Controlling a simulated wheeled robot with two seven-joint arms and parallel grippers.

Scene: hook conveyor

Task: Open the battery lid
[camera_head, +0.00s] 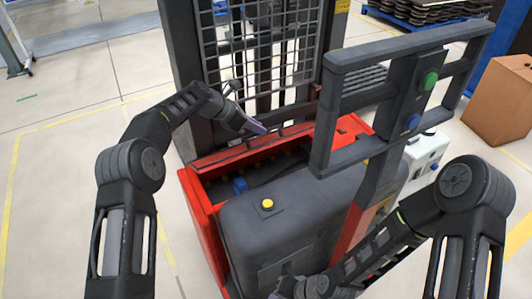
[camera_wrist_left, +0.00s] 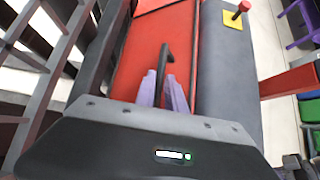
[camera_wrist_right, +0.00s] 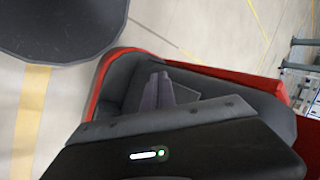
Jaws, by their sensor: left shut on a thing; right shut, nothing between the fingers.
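The red battery lid (camera_head: 235,154) is raised along the mast side of the red machine body, and its red panel fills the middle of the left wrist view (camera_wrist_left: 135,75). The battery compartment (camera_head: 215,188) below it shows open and dark, with a blue part (camera_head: 240,185) inside. My left gripper (camera_head: 262,129) is at the lid's upper edge. Its purple fingers are shut on the black lid handle (camera_wrist_left: 167,62). My right gripper (camera_wrist_right: 161,88) is shut and empty over the machine's dark grey cover; in the head view it is mostly hidden at the bottom edge.
A dark frame (camera_head: 340,125) with a green button (camera_head: 430,80) rises at right. The mast with its mesh (camera_head: 260,50) stands behind the lid. A cardboard box (camera_head: 498,100) is far right. Floor at left is clear.

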